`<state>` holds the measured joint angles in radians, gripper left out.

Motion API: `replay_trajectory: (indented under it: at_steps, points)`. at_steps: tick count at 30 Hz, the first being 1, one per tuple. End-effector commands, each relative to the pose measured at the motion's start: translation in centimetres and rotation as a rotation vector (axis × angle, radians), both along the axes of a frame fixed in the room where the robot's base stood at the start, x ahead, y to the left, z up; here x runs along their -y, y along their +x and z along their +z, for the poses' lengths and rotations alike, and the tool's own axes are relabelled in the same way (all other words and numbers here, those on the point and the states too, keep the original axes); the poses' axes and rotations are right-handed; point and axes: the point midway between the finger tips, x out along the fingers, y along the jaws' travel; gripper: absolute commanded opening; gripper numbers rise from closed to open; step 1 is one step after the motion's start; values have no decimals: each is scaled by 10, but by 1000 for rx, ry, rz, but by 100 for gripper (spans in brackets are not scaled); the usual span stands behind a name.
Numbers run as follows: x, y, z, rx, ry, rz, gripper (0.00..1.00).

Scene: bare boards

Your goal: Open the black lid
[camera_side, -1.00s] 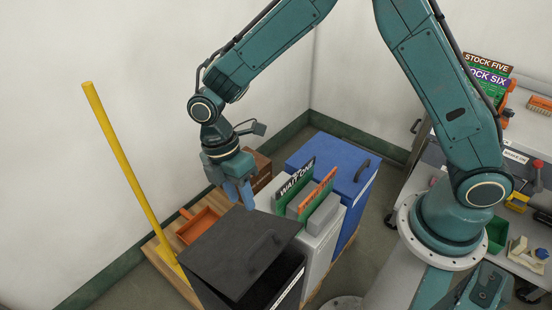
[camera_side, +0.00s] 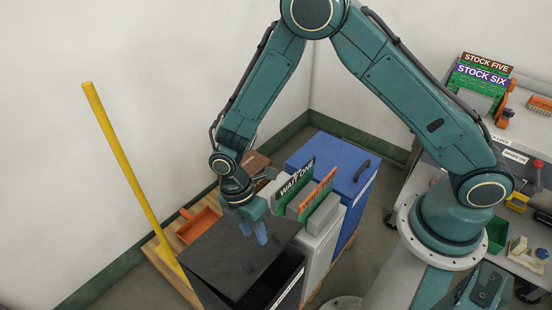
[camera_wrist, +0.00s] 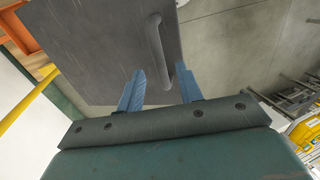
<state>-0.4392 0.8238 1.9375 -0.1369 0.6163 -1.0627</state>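The black lid (camera_side: 225,262) lies over the black bin (camera_side: 286,284) in the side view. A dark gap shows between the lid and the bin's right side. My gripper (camera_side: 254,231) points down over the lid's far part. Its two blue fingers are apart and empty. In the wrist view the lid (camera_wrist: 95,60) fills the upper middle, and its bar handle (camera_wrist: 157,45) runs down toward the space between my fingertips (camera_wrist: 160,78), nearer the right finger. I cannot tell whether the fingers touch the handle. In the side view the fingers partly hide the handle.
Grey bins with sign cards (camera_side: 310,195) and a blue bin (camera_side: 345,170) stand right of the black bin. An orange dustpan (camera_side: 198,226) and a yellow pole (camera_side: 125,165) are at the left. A cluttered bench (camera_side: 515,150) stands far right.

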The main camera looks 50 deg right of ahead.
Motion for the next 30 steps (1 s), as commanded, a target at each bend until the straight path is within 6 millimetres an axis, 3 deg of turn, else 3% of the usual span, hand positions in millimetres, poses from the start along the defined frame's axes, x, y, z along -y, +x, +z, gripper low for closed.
replay_trajectory:
  at_steps: [7,19,25,30]
  points:
    - [0,-6,-22,0,0,1,36]
    - [0,-7,-26,0,0,1,36]
    - [0,-7,-26,0,0,1,0]
    - [0,-7,-26,0,0,1,0]
